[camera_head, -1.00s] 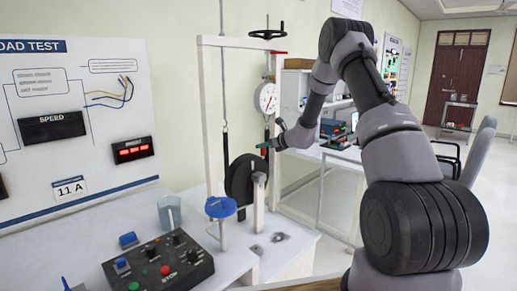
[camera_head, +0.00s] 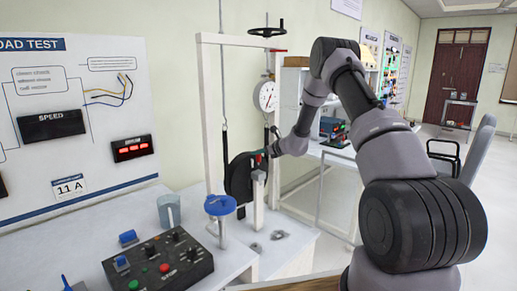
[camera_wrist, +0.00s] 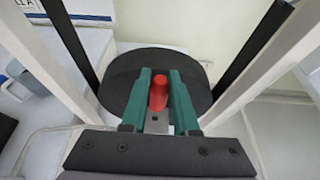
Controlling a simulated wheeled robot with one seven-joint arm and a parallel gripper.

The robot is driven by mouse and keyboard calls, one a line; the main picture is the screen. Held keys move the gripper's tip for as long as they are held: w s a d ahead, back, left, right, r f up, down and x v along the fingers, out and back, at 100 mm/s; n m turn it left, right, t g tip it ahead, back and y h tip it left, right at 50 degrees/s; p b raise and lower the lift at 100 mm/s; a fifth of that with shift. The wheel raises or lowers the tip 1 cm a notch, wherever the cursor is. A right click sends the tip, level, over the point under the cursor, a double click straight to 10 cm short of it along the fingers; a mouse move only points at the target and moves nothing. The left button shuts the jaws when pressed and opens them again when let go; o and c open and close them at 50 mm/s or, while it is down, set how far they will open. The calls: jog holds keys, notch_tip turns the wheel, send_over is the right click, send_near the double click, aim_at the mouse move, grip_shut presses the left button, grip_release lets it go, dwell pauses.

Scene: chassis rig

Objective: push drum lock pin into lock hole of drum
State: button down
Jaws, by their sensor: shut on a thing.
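The drum (camera_head: 238,178) is a black upright disc hung in the white frame. It also shows in the wrist view (camera_wrist: 117,82), with its face beyond my fingers. My gripper (camera_head: 262,157) is at the drum's upper right side. In the wrist view my gripper (camera_wrist: 159,100) has its green fingers shut on the red lock pin (camera_wrist: 158,91), which points toward the drum. The pin's tip and the lock hole are hidden, so I cannot tell how far in the pin is.
White frame posts (camera_head: 208,120) stand on either side of the drum, with dark straps (camera_wrist: 70,40) close by. A dial gauge (camera_head: 266,97) hangs above.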

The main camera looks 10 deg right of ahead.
aim_at(259, 162)
jog(key=shift+f, duration=1.25)
jog(key=shift+f, duration=1.4)
dwell(0.4)
jog(key=c, duration=0.6)
grip_release()
jog(key=v, duration=1)
jog(key=shift+s+d, duration=0.2)
jog(key=shift+s, duration=0.15)
jog(key=shift+r, duration=0.1)
